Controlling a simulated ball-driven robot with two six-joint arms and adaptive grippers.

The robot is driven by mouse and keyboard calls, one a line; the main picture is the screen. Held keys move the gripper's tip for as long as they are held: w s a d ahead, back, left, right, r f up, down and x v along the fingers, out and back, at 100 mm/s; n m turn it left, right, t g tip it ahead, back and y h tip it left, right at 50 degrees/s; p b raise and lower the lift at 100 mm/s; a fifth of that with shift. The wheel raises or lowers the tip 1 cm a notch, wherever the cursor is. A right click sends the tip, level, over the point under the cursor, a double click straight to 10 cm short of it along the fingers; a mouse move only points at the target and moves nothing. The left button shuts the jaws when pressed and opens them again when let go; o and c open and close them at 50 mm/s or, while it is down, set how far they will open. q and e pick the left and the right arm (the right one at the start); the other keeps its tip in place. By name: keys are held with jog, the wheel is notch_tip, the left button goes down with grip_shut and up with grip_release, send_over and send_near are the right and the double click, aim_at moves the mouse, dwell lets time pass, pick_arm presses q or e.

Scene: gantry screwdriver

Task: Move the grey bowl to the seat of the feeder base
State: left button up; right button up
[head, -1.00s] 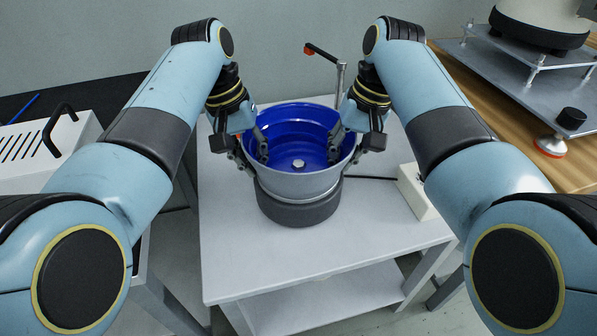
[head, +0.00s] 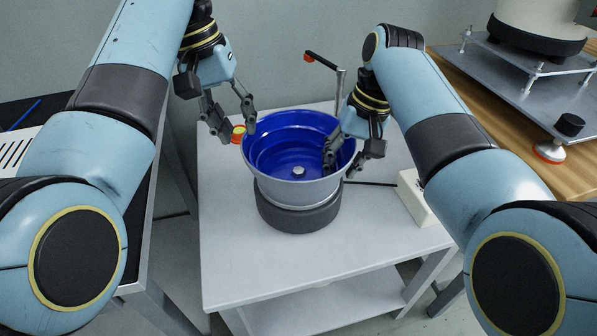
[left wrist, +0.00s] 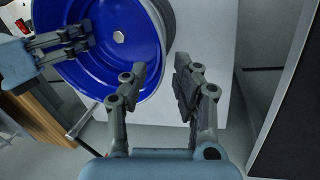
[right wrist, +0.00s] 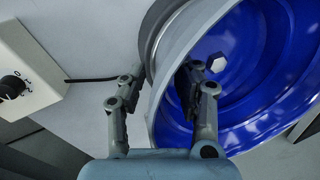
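The grey bowl (head: 283,190), blue inside, sits upright on the dark round feeder base (head: 300,217) on the white table. It looks level, with a bolt head (head: 298,171) at its centre. My right gripper (head: 352,156) is at the bowl's right rim, one finger inside and one outside. In the right wrist view its fingers (right wrist: 162,72) are spread, with the wall between them.
A white control box (head: 413,195) stands right of the feeder base with a black cable. A post with a red-tipped arm (head: 322,60) rises behind the bowl. A small red and yellow item (head: 239,133) is at the back left. The table front (head: 310,262) is clear.

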jog(key=shift+r, duration=0.25)
pick_arm(q)
jog(key=shift+v, duration=1.15)
pick_arm(e)
jog(key=v, duration=1.1)
jog(key=shift+r, duration=0.2)
